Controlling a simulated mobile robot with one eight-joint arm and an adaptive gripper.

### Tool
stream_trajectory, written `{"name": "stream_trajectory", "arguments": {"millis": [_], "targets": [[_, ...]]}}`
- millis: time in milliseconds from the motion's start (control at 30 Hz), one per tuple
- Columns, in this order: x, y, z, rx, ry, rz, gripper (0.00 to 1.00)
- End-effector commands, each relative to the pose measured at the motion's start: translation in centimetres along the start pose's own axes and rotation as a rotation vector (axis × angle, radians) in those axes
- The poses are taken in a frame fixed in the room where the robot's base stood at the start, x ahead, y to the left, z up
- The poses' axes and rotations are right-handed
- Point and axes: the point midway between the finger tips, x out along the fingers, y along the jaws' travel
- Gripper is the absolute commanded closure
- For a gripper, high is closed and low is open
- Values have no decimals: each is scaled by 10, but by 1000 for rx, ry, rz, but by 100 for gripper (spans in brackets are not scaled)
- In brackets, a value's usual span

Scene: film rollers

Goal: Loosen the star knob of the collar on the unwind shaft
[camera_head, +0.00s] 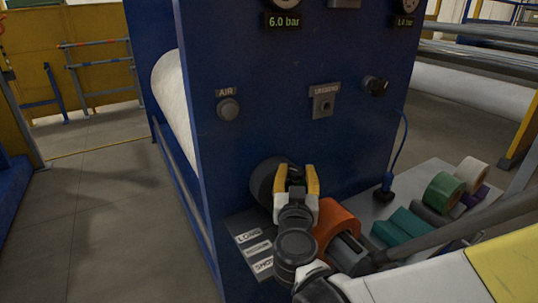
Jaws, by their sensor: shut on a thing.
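My gripper (297,178), with yellow-orange fingers, is at the lower front of the blue machine panel, pointing at it. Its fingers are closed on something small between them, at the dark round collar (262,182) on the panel. The star knob itself is hidden by the fingers and wrist, so its shape and angle cannot be seen. The collar shows only as a dark rounded edge left of the fingers. The unwind shaft cannot be made out behind my gripper.
An orange piece (338,217) sits close right of my wrist. A label plate (247,228) is below left. Floor at left is clear.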

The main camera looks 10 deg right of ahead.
Motion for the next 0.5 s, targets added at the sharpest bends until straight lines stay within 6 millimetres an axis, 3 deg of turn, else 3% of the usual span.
{"name": "stream_trajectory", "arguments": {"millis": [500], "targets": [[1, 0, 0, -1, 0, -40, 92]]}}
